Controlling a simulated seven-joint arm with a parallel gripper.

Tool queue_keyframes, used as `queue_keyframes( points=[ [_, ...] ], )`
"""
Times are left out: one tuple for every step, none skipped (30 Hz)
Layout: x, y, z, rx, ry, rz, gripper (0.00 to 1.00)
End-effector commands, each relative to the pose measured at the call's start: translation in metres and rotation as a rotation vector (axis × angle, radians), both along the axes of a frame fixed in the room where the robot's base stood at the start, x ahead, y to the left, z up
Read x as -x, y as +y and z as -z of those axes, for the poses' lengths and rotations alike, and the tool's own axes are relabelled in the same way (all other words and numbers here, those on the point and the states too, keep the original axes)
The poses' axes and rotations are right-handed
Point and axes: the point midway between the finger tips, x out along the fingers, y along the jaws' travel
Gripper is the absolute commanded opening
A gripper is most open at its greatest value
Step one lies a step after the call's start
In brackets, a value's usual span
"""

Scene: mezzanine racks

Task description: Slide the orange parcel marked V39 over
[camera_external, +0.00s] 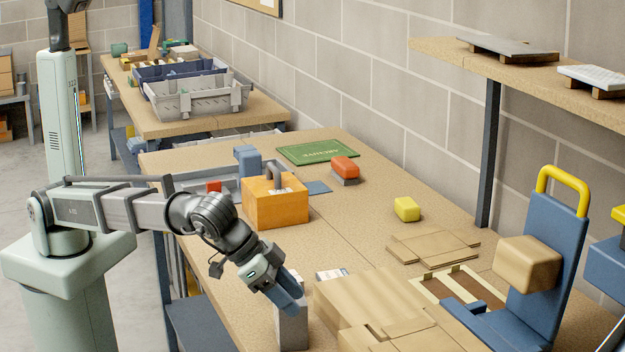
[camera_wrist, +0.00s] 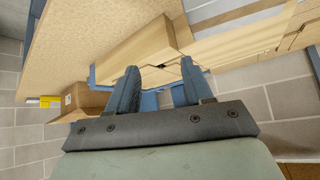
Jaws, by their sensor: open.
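The orange parcel (camera_external: 275,205) is a box with a dark grey handle on top, standing on the wooden bench in the external view. Its marking is too small to read. My gripper (camera_external: 291,306) is nearer the camera, below and right of the parcel in the picture, apart from it. A grey block-like shape shows just under the fingers; I cannot tell whether they touch it. In the wrist view, my gripper (camera_wrist: 158,85) has its two blue fingers apart, with nothing held between them. The parcel does not show in the wrist view.
Cardboard boxes (camera_external: 365,300) lie right of my gripper, with a blue hand truck (camera_external: 548,255) bearing a tan box beyond. Near the parcel are a blue block (camera_external: 247,160), a red-orange block (camera_external: 345,167) and a green mat (camera_external: 318,151). Bare bench lies between parcel and yellow block (camera_external: 407,209).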

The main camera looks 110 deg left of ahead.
Motion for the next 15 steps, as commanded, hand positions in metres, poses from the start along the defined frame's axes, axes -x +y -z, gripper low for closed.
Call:
queue_keyframes(
  points=[
    [0.0, 0.025, -0.004, 0.016, 0.002, -0.059, 0.51],
    [0.001, 0.037, -0.006, 0.025, 0.006, -0.093, 0.51],
    [0.002, 0.054, -0.009, 0.038, 0.008, -0.139, 0.51],
    [0.003, 0.066, -0.011, 0.047, 0.011, -0.172, 0.51],
    [0.004, 0.079, -0.012, 0.056, 0.013, -0.206, 0.51],
    [0.006, 0.095, -0.015, 0.069, 0.014, -0.252, 0.51],
    [0.008, 0.107, -0.017, 0.078, 0.015, -0.287, 0.51],
    [0.009, 0.119, -0.02, 0.087, 0.015, -0.32, 0.51],
    [0.012, 0.135, -0.022, 0.099, 0.017, -0.367, 0.51],
    [0.015, 0.147, -0.024, 0.108, 0.017, -0.4, 0.51],
    [0.017, 0.159, -0.026, 0.116, 0.018, -0.435, 0.51],
    [0.021, 0.174, -0.028, 0.128, 0.018, -0.481, 0.51],
    [0.024, 0.186, -0.03, 0.136, 0.018, -0.515, 0.51],
    [0.027, 0.197, -0.032, 0.145, 0.017, -0.55, 0.51],
    [0.032, 0.213, -0.035, 0.157, 0.016, -0.596, 0.51]
  ],
)
